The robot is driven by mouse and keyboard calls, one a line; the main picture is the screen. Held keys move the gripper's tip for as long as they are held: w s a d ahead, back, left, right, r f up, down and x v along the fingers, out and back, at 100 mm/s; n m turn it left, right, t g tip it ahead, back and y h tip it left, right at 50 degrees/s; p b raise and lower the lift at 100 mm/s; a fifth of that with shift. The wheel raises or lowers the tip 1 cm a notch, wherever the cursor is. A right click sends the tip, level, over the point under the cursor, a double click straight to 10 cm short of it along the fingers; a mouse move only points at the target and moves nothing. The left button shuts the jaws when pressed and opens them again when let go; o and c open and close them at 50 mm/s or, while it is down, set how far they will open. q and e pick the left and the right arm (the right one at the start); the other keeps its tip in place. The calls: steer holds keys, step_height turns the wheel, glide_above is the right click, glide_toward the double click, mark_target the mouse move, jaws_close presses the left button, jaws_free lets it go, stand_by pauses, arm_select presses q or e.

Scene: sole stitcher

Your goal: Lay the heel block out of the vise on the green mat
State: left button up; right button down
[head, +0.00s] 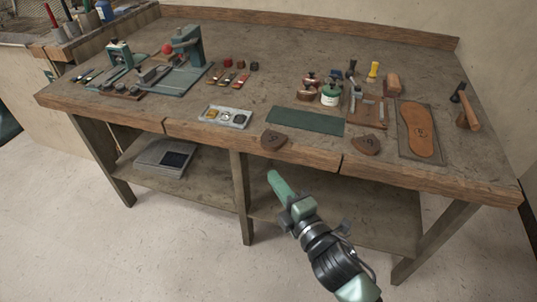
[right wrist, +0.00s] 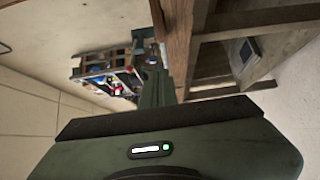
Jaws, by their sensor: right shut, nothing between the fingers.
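The green mat (head: 305,121) lies flat and bare near the front edge of the bench. Two teal devices stand at the bench's left: a smaller one (head: 119,53) and a taller machine (head: 190,45) with a red ball. I cannot tell for sure which part is the vise, and I cannot make out a heel block in it. My right gripper (head: 274,178) is shut and empty, in front of the bench and below its top. Its closed fingers (right wrist: 155,88) also show in the right wrist view. My left gripper is not in view.
Jars (head: 330,95), a sole on a board (head: 421,128) and a hammer (head: 467,112) fill the right. A lower shelf (head: 205,182) runs beneath.

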mark_target(274, 147)
steer(key=w+a, duration=0.1)
steer(key=w, duration=0.7)
steer(key=shift+w+p, duration=0.2)
steer(key=shift+p, duration=0.15)
steer(key=shift+w+d+f, duration=0.1)
steer(key=shift+w+d, duration=0.15)
steer(key=shift+w, duration=0.6)
steer(key=shift+w+d, duration=0.25)
steer(key=shift+w, duration=0.55)
steer(key=shift+s, duration=0.15)
